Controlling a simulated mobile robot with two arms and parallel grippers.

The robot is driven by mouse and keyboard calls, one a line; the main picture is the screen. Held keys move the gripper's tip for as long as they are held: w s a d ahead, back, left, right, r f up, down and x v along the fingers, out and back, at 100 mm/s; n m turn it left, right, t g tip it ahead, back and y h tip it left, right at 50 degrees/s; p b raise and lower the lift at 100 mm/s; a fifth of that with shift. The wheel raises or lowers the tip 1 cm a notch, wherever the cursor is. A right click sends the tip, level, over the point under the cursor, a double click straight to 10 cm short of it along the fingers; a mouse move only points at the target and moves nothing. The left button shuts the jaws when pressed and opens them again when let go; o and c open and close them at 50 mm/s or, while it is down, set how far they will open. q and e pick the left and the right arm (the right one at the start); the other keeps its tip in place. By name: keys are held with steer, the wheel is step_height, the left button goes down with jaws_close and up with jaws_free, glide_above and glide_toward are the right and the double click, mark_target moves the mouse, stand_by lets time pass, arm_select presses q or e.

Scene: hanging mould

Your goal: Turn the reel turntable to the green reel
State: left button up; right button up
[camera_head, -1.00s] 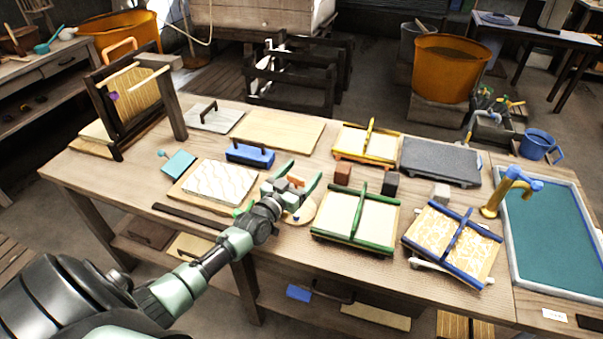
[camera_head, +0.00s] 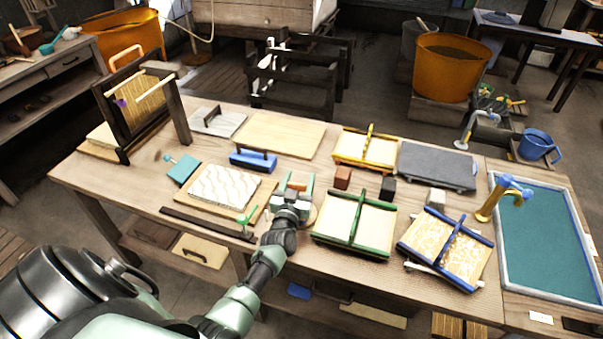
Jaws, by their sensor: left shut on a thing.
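My left gripper (camera_head: 293,188) is at the middle front of the table, with its two pale green fingers close together. It is shut on part of the reel turntable, a pale round disc (camera_head: 312,216) that shows only as an edge beside and behind the gripper. A small orange-brown piece (camera_head: 297,186) shows between the fingers. The rest of the turntable and its reels are hidden by the gripper and wrist; I cannot make out a green reel on it. My right gripper is not in view.
A green-barred frame (camera_head: 354,222) stands close on the right, with a blue-barred frame (camera_head: 447,247) beyond it. A small green upright item (camera_head: 246,222) and a board with a white patterned slab (camera_head: 222,188) lie on the left. A blue block (camera_head: 253,160) sits behind.

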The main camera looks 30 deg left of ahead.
arm_select(q)
steer(key=shift+a+r+n+g+y, duration=0.15)
steer(key=shift+n+g+y, duration=0.15)
steer(key=shift+n+y, duration=0.3)
steer(key=o, duration=1.4)
steer(key=shift+s, duration=0.1)
steer(key=shift+s+d+f, duration=0.2)
steer(key=shift+s+d, duration=0.05)
steer(key=shift+s, duration=0.05)
steer(key=v, duration=0.7)
steer(key=shift+r, duration=0.1)
